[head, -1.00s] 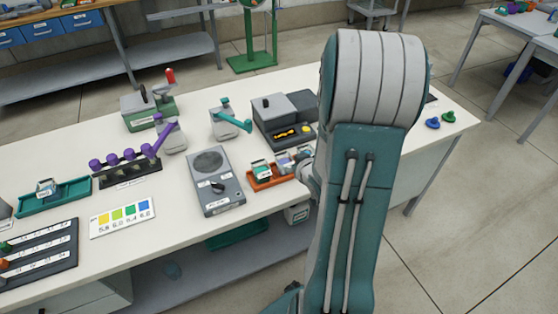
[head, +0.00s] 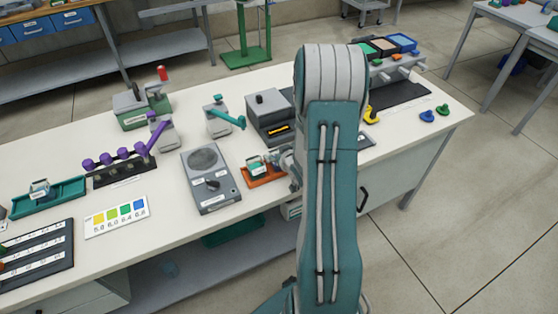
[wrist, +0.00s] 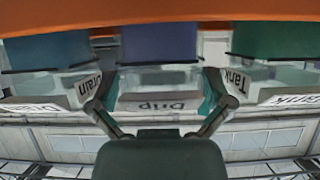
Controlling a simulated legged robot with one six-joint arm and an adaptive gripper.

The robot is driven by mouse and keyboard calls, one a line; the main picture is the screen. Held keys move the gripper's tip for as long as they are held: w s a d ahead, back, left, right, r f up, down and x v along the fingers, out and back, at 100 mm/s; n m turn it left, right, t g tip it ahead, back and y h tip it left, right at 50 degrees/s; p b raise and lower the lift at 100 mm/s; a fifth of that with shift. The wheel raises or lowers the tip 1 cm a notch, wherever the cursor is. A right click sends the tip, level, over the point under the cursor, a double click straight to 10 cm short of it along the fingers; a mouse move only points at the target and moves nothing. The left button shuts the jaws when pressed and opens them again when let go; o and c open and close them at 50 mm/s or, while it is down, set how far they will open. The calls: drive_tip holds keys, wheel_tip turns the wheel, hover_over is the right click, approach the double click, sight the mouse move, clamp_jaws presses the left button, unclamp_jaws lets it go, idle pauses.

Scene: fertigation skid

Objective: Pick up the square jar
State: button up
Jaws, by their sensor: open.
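In the upside-down wrist view, three clear jars stand in a row at the orange tray (wrist: 160,12). The middle jar (wrist: 158,78), labelled Drip, has bluish-purple contents and looks boxy. The Drain jar (wrist: 45,52) is left, with blue contents. The Tank jar (wrist: 275,45) is right, with green contents. Which one is meant by square is not clear. My gripper (wrist: 160,95) is open, its fingers either side of the Drip jar; contact cannot be told. In the head view, my arm hides most of the tray (head: 262,183); one jar (head: 258,167) shows.
A grey meter box (head: 212,180) stands left of the tray, and a dark grey device (head: 270,118) behind it. A teal-handled press (head: 224,117) is farther back left. Yellow (head: 371,115) and blue (head: 427,115) pieces lie to the right.

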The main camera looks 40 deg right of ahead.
drive_tip(key=shift+w+f, duration=0.15)
drive_tip(key=shift+w, duration=0.2)
drive_tip(key=shift+s, duration=0.1)
drive_tip(key=c, duration=1.2)
drive_tip(key=shift+a, duration=0.1)
drive_tip(key=shift+c, duration=0.3)
drive_tip(key=shift+s+f, duration=0.1)
